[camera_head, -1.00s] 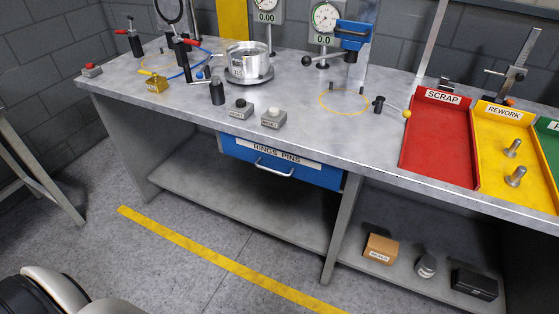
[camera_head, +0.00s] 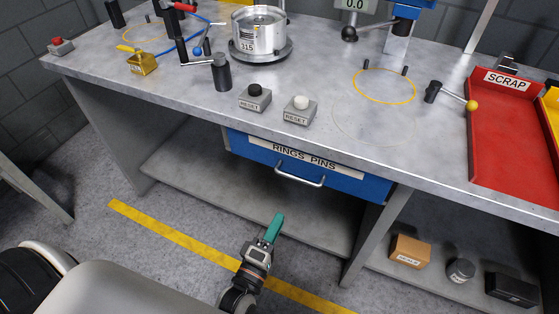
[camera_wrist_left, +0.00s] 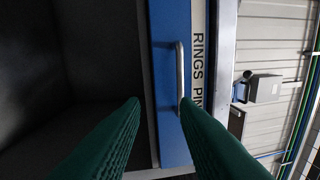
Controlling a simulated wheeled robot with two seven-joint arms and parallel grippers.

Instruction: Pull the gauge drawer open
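The gauge drawer is the blue drawer (camera_head: 345,181) under the bench top, with a white label reading RINGS PINS and a silver bar handle (camera_head: 300,178). Its front sits close under the bench edge and looks closed. In the left wrist view the blue front (camera_wrist_left: 170,138) and the handle (camera_wrist_left: 179,72) stand upright in the picture. My left gripper (camera_head: 275,223) is below and in front of the drawer, slightly left of the handle. In the wrist view its green fingers (camera_wrist_left: 160,102) are apart and empty, with the handle beyond the tips. My right gripper is out of view.
A cardboard box (camera_head: 410,251) sits at lower right. A red SCRAP tray (camera_head: 510,135) is on top. Floor in front is clear.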

